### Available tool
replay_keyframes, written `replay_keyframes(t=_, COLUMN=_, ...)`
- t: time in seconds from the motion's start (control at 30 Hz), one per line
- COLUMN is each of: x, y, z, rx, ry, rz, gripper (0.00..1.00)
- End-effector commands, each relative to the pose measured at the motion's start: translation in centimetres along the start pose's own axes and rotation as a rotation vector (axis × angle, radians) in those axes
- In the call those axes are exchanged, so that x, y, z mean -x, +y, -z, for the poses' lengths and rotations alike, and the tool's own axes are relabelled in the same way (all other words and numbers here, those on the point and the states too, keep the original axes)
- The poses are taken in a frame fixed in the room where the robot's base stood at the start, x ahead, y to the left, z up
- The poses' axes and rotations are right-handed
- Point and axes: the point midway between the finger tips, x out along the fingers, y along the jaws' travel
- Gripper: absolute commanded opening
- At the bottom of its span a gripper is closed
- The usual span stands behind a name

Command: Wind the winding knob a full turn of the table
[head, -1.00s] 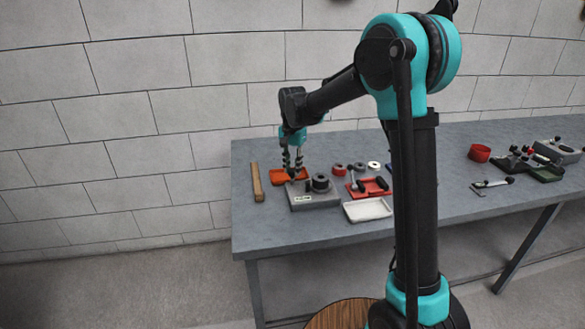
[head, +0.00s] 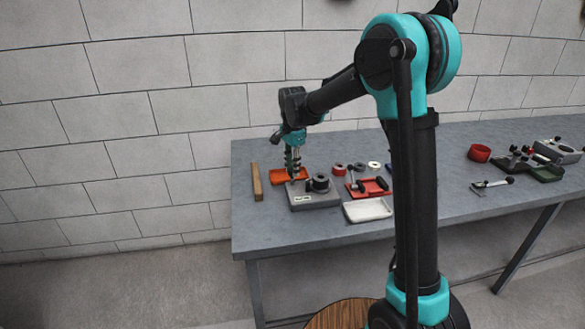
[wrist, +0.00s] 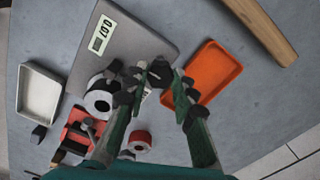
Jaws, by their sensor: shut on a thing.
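The grey winding table (head: 316,200) stands near the left end of the bench, and its labelled top also shows in the wrist view (wrist: 122,45). A dark ring-shaped spool (head: 320,182) sits on it; in the wrist view the spool (wrist: 98,101) shows a pale centre. My gripper (head: 293,179) points down over the table's left rear part. In the wrist view its fingertips (wrist: 160,82) close around the dark winding knob (wrist: 160,70). The fingers hide much of the knob.
An orange tray (head: 280,177) lies just behind the table, with a wooden bar (head: 257,182) to the left. A white tray (head: 367,210) and a red tray (head: 376,187) lie to the right. Small spools (head: 356,167) stand behind. More gear (head: 520,163) sits far right.

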Motion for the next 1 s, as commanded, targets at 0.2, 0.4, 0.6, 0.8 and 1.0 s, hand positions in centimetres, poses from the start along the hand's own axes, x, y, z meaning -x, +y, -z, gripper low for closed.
replay_keyframes(t=0.2, x=0.0, y=-0.1, z=0.0, rx=0.0, ry=0.0, rz=0.001, gripper=0.0)
replay_keyframes(t=0.4, x=0.0, y=-0.1, z=0.0, rx=0.001, ry=0.0, rz=0.001, gripper=0.46)
replay_keyframes(t=0.6, x=0.0, y=0.0, z=0.0, rx=0.001, ry=0.0, rz=0.0, gripper=0.46)
replay_keyframes(t=0.8, x=0.8, y=0.0, z=0.0, rx=0.001, ry=0.0, rz=0.0, gripper=0.46)
replay_keyframes(t=1.0, x=4.2, y=0.0, z=0.0, rx=0.001, ry=0.0, rz=0.0, gripper=0.46)
